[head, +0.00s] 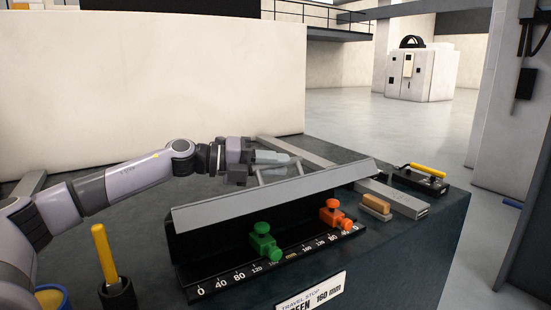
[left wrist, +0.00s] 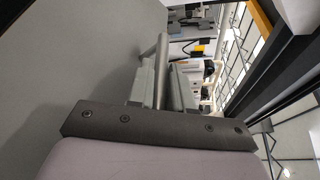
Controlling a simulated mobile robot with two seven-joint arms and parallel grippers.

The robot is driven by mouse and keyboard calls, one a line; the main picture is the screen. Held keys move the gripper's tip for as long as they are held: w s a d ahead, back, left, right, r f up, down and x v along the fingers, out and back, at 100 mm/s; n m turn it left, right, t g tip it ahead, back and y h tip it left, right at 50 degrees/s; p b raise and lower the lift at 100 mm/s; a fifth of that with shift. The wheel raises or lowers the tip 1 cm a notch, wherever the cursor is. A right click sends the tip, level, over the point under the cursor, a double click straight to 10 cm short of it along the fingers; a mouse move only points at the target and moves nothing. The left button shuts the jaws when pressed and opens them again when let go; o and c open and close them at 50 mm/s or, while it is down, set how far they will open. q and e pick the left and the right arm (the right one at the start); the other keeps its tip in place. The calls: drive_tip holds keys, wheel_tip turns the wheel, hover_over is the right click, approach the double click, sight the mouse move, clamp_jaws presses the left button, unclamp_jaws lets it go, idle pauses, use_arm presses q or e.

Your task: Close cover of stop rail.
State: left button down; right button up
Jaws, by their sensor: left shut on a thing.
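The stop rail (head: 232,282) is a black strip with white numbers on the bench. Its long grey cover (head: 230,205) stands raised and tilted above the rail, so the scale and stops are exposed. A green stop (head: 263,242) and an orange stop (head: 334,214) sit on the rail. My left gripper (head: 279,159) is behind the cover's upper edge, shut on the cover's handle. In the left wrist view the handle shows as a round grey bar (left wrist: 162,72) between the fingers (left wrist: 160,90). My right gripper is not in view.
A yellow-handled tool in a black holder (head: 118,292) stands front left. A tan block (head: 376,205), a grey metal bar (head: 395,198) and a black box with a yellow handle (head: 420,178) lie to the right. A white label (head: 312,293) is on the bench's front edge.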

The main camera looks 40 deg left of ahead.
sight(285, 194)
use_arm(q)
drive_tip(key=d+f+m, duration=0.1)
drive_tip(key=s+d+f+m+y, duration=0.1)
drive_tip(key=d, duration=0.1)
drive_tip(key=shift+f+m+p, duration=0.35)
drive_tip(key=shift+m+p, duration=0.05)
drive_tip(key=shift+s+d+f+m+g+y+p, duration=0.1)
drive_tip(key=shift+d+f+m+y+p, duration=0.1)
drive_tip(key=shift+f+m+y+p, duration=0.15)
drive_tip(key=shift+d+f+m+g+y+p, duration=0.1)
drive_tip(key=shift+d+f+m+p, duration=0.15)
drive_tip(key=shift+f, duration=0.2)
drive_tip(key=shift+s+d+f+m+g+y+p, duration=0.1)
drive_tip(key=shift+d+f+m+y+p, duration=0.05)
drive_tip(key=shift+f+m+y+p, duration=0.2)
drive_tip(key=shift+d+f+m+p, duration=0.15)
drive_tip(key=shift+f+m+p, duration=0.15)
drive_tip(key=shift+f, duration=0.35)
drive_tip(key=c, duration=1.1)
unclamp_jaws()
